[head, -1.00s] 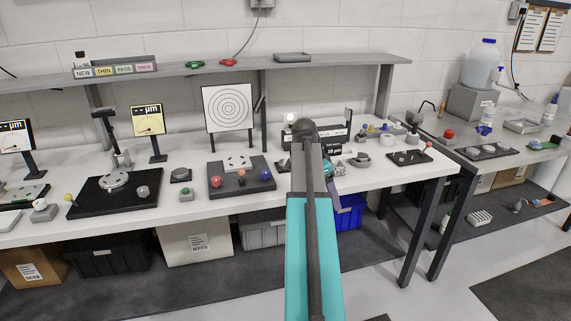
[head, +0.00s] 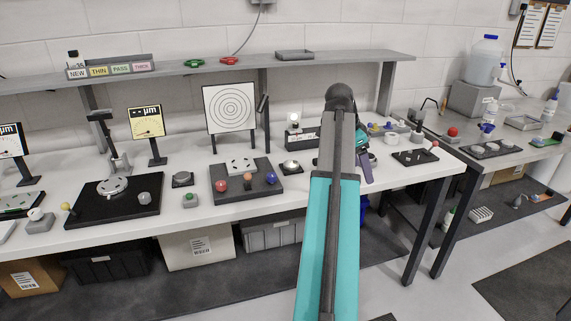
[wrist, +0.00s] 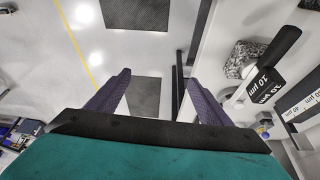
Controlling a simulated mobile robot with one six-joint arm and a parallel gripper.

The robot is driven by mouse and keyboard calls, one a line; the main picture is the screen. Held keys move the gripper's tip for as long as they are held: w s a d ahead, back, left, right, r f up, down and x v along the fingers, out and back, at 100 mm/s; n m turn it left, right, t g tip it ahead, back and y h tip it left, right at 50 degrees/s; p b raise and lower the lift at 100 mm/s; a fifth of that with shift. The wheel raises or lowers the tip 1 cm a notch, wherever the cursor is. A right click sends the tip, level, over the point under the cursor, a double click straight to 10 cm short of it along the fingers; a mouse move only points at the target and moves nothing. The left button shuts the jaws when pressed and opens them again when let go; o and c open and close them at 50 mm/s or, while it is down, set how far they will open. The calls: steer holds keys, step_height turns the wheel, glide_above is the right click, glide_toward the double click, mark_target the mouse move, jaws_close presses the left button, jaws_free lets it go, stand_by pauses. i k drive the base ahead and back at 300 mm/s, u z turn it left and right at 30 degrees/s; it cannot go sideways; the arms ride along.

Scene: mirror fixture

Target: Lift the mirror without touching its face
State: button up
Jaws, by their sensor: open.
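No piece is plainly the mirror. A small shiny round piece on a dark base (head: 292,167) sits on the bench left of my arm, and a flat silver disc (head: 112,185) lies on a black plate; I cannot tell whether either is it. My gripper (wrist: 160,76) is open and empty in the wrist view, its two purple fingers apart with floor beyond them. In the head view my gripper (head: 364,168) shows by the front right part of the bench, partly hidden by my arm. My arm also hides part of the bench there.
A dark board with coloured balls (head: 245,190) lies left of my arm, below a ringed target (head: 230,108). A small black plate (head: 415,157) lies to the right. A shelf (head: 180,70) runs above the bench.

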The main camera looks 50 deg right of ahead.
mark_target(290, 165)
steer(key=i, duration=1.25)
